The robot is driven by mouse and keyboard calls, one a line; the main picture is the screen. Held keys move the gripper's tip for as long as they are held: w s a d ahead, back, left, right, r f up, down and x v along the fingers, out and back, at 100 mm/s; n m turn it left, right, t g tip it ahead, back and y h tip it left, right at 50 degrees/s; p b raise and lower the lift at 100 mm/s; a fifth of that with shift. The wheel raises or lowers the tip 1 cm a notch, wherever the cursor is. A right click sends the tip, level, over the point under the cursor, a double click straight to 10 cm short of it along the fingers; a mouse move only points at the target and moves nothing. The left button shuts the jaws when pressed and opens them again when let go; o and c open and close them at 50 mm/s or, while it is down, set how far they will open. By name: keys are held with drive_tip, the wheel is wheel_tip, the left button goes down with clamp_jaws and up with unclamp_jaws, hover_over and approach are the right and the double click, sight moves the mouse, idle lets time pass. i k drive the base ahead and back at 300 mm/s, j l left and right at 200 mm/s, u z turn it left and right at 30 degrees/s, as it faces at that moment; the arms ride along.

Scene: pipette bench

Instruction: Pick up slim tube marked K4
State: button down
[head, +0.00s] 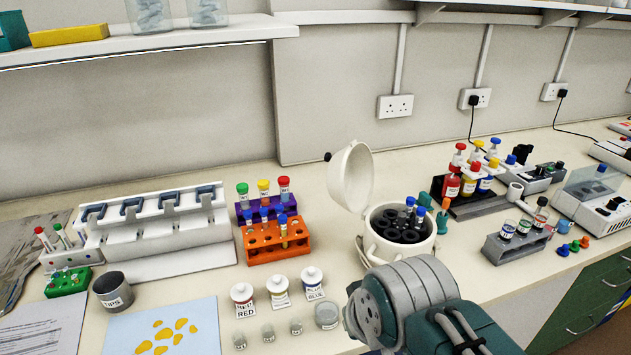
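No K4 marking can be read in the head view, so I cannot tell which tube carries it. Slim tubes (60,237) with red, green and white caps stand in a small white rack (63,260) at the far left. A blue-capped tube (284,232) stands in the orange rack (276,251). Blue-capped tubes (409,212) stand in the open white centrifuge (388,247), right of centre. Only grey and teal parts of my arm show at the bottom, in front of the centrifuge; my gripper's fingers do not show.
A purple rack (262,208) holds tubes with green, yellow and red caps. A white pipette stand (158,228), a grey TIPS cup (113,291) and labelled bottles (243,299) stand nearby. A grey rack of vials (516,241) is at right. A shelf (150,40) overhangs the upper left.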

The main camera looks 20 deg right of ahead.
sight(410, 201)
drive_tip(key=k+j, duration=0.1)
drive_tip(key=j, duration=1.95)
drive_tip(key=j+z, duration=0.35)
drive_tip(key=k+j+z, duration=0.15)
drive_tip(key=z, duration=0.25)
drive_tip(key=k+j+z, duration=0.15)
drive_tip(key=z, duration=0.2)
drive_tip(key=j+z, duration=0.15)
drive_tip(key=z, duration=0.25)
drive_tip(key=l, duration=0.45)
drive_tip(key=i+l, duration=0.1)
drive_tip(key=l, duration=0.35)
drive_tip(key=i+l+u, duration=0.15)
drive_tip(key=u, duration=0.25)
drive_tip(key=i+l+u, duration=0.15)
drive_tip(key=u, duration=0.2)
drive_tip(key=i+l+u, duration=0.1)
drive_tip(key=l+u, duration=0.3)
drive_tip(key=i+l, duration=0.15)
drive_tip(key=l, duration=0.35)
drive_tip(key=i+l+u, duration=0.15)
drive_tip(key=l, duration=0.35)
drive_tip(key=i+l, duration=0.15)
drive_tip(key=l, duration=0.35)
drive_tip(key=i+l+u, duration=0.15)
drive_tip(key=l, duration=0.9)
drive_tip(key=i+u, duration=0.05)
